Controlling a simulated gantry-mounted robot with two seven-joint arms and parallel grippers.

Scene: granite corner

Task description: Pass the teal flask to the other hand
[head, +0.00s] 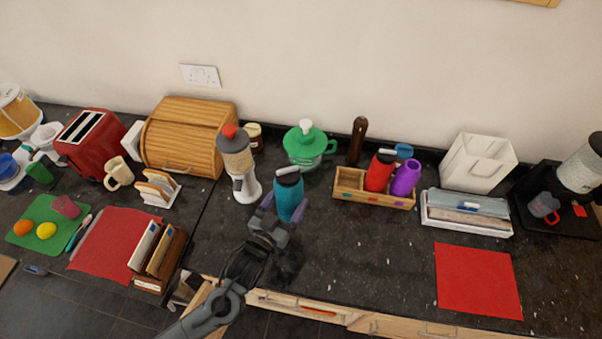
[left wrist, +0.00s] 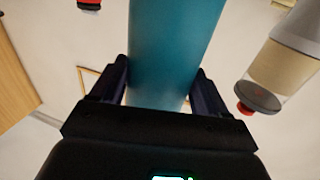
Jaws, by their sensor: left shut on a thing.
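The teal flask (head: 289,194) stands about upright near the middle of the head view, with a dark lid and a pale handle on top. My left gripper (head: 279,211) is shut on its lower body, one finger on each side. The flask's base is hidden behind the gripper, so I cannot tell how far it is above the counter. In the left wrist view the teal flask (left wrist: 175,45) runs up out of the picture between the fingers of the left gripper (left wrist: 160,88). My right gripper is not in view.
A wooden crate (head: 346,196) with red and purple flasks stands to the right on the dark counter. A dispenser (head: 237,160) and a green-lidded jug (head: 305,143) stand close behind. A red mat (head: 477,281) lies at right. The counter between gripper and mat is clear.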

